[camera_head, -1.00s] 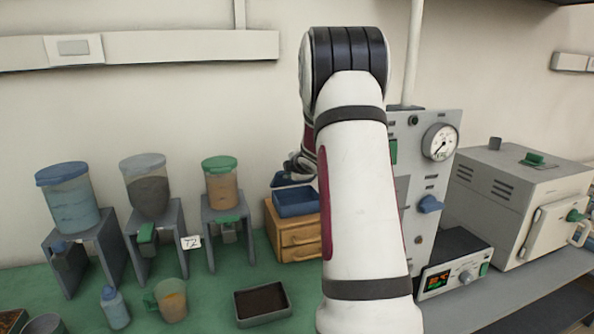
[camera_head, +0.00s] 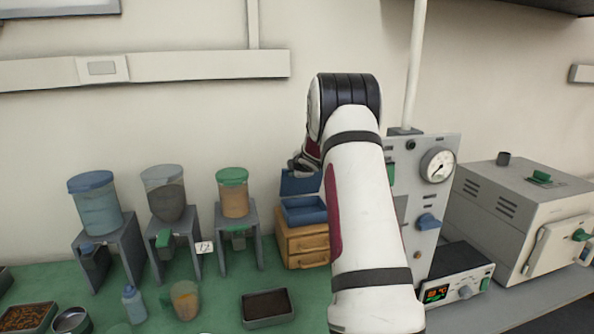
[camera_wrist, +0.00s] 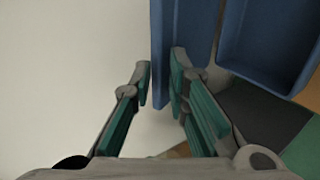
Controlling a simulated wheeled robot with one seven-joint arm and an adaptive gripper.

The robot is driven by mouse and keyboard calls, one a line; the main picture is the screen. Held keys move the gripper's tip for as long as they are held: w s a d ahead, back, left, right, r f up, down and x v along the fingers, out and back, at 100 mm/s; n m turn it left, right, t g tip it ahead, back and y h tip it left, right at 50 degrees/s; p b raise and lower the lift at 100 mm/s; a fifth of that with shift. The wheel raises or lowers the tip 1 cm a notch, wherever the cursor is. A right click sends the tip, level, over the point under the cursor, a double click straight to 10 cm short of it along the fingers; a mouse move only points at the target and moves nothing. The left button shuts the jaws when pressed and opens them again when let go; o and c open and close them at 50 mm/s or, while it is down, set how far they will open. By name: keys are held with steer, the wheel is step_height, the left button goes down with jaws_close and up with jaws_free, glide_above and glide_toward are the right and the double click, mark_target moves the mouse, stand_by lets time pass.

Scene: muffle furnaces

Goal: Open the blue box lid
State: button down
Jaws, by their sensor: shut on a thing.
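The blue box (camera_head: 304,212) sits on a small wooden drawer cabinet (camera_head: 300,246), partly behind my arm in the head view. Its blue lid (camera_head: 298,184) stands roughly upright at the back of the box, and the open inside shows. In the wrist view the lid (camera_wrist: 182,20) runs between my teal-padded fingers, with the open box (camera_wrist: 268,45) to its right. My gripper (camera_wrist: 162,78) is shut on the lid's edge. In the head view the fingertips are too small to make out clearly.
Several hoppers on grey stands, one with a green cap (camera_head: 232,177), stand left of the cabinet. A dark-filled tray (camera_head: 267,306) lies in front. A gauge panel (camera_head: 425,205) and a furnace (camera_head: 525,215) stand to the right. Wall is close behind.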

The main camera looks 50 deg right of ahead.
steer(key=c, duration=1.7)
jaws_free()
steer(key=shift+f, duration=0.1)
steer(key=v, duration=1.2)
